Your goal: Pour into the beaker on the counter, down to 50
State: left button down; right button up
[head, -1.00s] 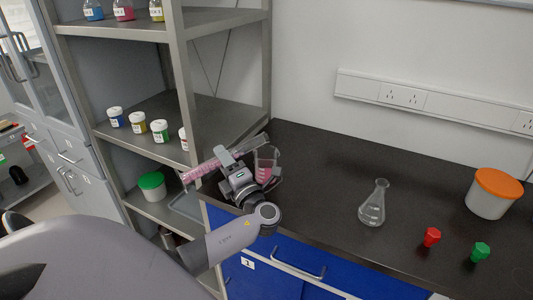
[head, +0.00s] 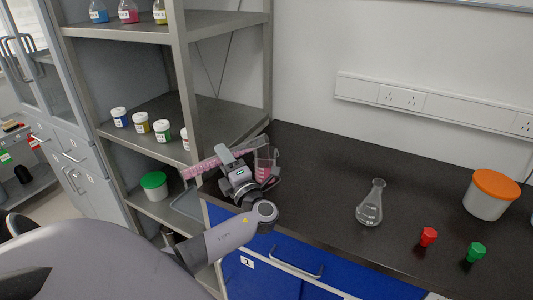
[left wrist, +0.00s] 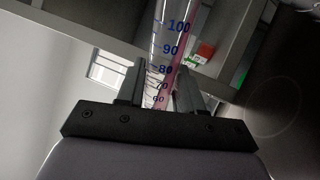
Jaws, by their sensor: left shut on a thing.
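My left gripper (head: 231,157) is shut on a clear graduated cylinder (head: 205,164) holding pink liquid. The cylinder lies close to horizontal, its right end slightly higher and over the beaker. The beaker (head: 264,167) has pink liquid in it and stands at the counter's left end, partly hidden behind my gripper. In the left wrist view the cylinder (left wrist: 168,45) runs up between my fingers (left wrist: 160,88), with marks from 60 to 100 and pink along one side. The exact liquid level cannot be read. My right gripper is not in view.
The dark counter (head: 320,165) holds a conical flask (head: 370,204), a red stopper (head: 428,237), a green stopper (head: 476,252) and an orange-lidded tub (head: 491,195). A metal shelf (head: 185,80) with several jars and bottles stands close on the left.

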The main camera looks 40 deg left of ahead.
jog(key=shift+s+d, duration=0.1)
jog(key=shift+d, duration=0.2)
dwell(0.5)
